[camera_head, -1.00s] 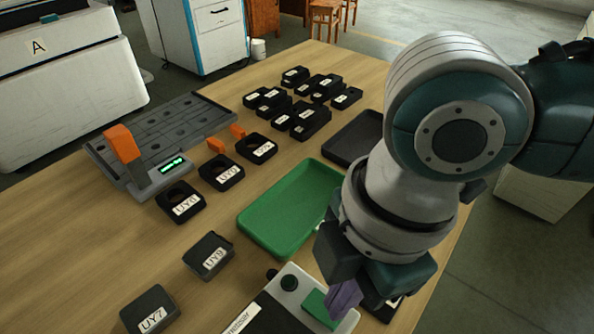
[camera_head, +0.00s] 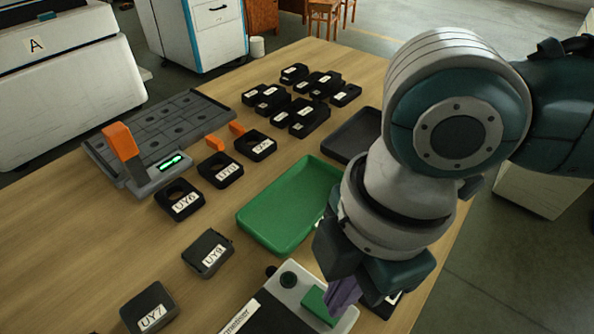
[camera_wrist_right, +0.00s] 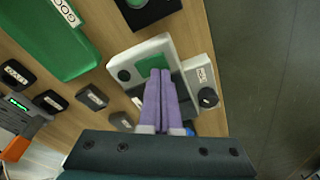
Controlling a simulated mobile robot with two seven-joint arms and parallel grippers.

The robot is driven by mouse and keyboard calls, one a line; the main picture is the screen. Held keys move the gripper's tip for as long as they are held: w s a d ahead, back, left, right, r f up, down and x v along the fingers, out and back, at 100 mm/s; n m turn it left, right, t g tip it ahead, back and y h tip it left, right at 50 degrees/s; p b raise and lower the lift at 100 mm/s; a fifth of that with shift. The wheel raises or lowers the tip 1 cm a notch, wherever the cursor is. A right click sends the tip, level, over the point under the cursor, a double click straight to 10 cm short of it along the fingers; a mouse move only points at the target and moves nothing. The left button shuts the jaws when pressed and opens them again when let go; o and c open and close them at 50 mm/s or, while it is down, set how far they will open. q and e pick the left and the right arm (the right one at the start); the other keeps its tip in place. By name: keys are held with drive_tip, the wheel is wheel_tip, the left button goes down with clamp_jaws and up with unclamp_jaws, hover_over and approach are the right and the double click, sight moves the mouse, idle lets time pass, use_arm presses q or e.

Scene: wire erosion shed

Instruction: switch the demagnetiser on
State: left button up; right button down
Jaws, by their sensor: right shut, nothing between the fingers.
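The demagnetiser (camera_head: 284,283) is a pale box with a dark labelled front, a round black part and a green pad on top, at the bottom of the head view. In the right wrist view the demagnetiser (camera_wrist_right: 125,62) shows its green pad near the fingertips. My right gripper (camera_head: 342,293) is shut and empty, its purple fingers pointing down beside the green pad. In the right wrist view its fingers (camera_wrist_right: 160,73) overlap the demagnetiser; I cannot tell whether they touch it. They hide part of its top. My left gripper is not in view.
A grey box with a black knob (camera_wrist_right: 208,97) stands right of the demagnetiser in the wrist view. A green tray (camera_head: 287,209) and dark tray (camera_head: 351,136) lie beyond it. Black labelled blocks (camera_head: 208,254) and a grey fixture (camera_head: 124,165) occupy the left of the table.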

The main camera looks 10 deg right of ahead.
drive_tip(key=shift+f, duration=0.3)
drive_tip(key=shift+f+b, duration=0.5)
drive_tip(key=shift+f, duration=0.05)
idle(0.3)
wheel_tip(320, 180, up, 7)
drive_tip(key=p, duration=0.8)
drive_tip(key=shift+r, duration=0.1)
